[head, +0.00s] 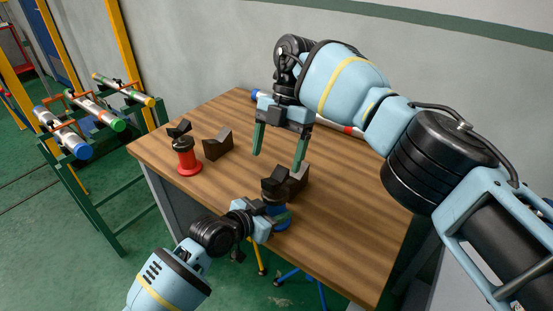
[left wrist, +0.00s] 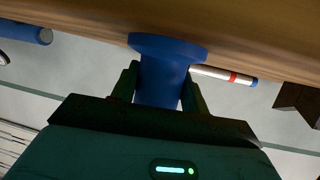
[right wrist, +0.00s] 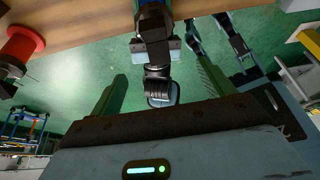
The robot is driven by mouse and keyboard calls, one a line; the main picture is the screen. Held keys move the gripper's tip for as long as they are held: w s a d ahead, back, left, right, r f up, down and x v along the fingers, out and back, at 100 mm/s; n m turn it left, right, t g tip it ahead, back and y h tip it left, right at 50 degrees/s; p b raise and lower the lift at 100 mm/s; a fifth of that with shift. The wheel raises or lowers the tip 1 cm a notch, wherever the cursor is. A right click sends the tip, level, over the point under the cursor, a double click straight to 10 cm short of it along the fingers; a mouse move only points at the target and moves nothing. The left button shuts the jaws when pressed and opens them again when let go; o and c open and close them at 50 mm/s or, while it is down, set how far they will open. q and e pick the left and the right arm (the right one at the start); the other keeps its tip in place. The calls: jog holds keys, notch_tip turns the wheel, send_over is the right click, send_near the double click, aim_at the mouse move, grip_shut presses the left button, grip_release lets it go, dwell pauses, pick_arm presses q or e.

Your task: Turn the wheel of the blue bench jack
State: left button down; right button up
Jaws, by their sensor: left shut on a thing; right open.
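The blue bench jack (head: 282,218) stands near the table's front edge, partly hidden by my left gripper. Its dark upper part (head: 273,189), with the wheel and a black V-shaped head, shows above the gripper. My left gripper (head: 268,217) is shut on the jack's blue body; in the left wrist view the blue body (left wrist: 165,78) sits between the two fingers. My right gripper (head: 278,160) is open and empty, with its fingers pointing down above and behind the jack. In the right wrist view nothing lies between its fingers.
A red jack (head: 187,158) and a dark V-block (head: 218,144) stand to the left on the wooden table (head: 345,230). Another dark block (head: 298,178) is close behind the blue jack. A white pipe with a red band (head: 353,130) lies at the back. The table's right part is clear.

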aim_at(276, 193)
jog(key=shift+a+r+h, duration=0.25)
jog(key=shift+a+h, duration=0.05)
jog(key=shift+s+a+r+m+t+h, duration=0.1)
jog(key=shift+s+a+m+t+h, duration=0.55)
jog(key=shift+t+h, duration=0.35)
jog(key=shift+s+a+r+m+t+h, duration=0.1)
jog(key=shift+s+a+m+t+h, duration=0.55)
jog(key=shift+t, duration=0.5)
jog(key=shift+s+a+r+m+t+h, duration=0.1)
jog(key=shift+s+a+m+t+h, duration=0.4)
jog(key=shift+s+a+t+h, duration=0.4)
jog(key=shift+w+d+f, duration=0.15)
jog(key=shift+w+d, duration=0.05)
jog(key=shift+w, duration=0.05)
jog(key=x, duration=1.1)
jog(key=shift+w+d+f, duration=0.25)
jog(key=shift+f, duration=0.05)
jog(key=c, duration=1)
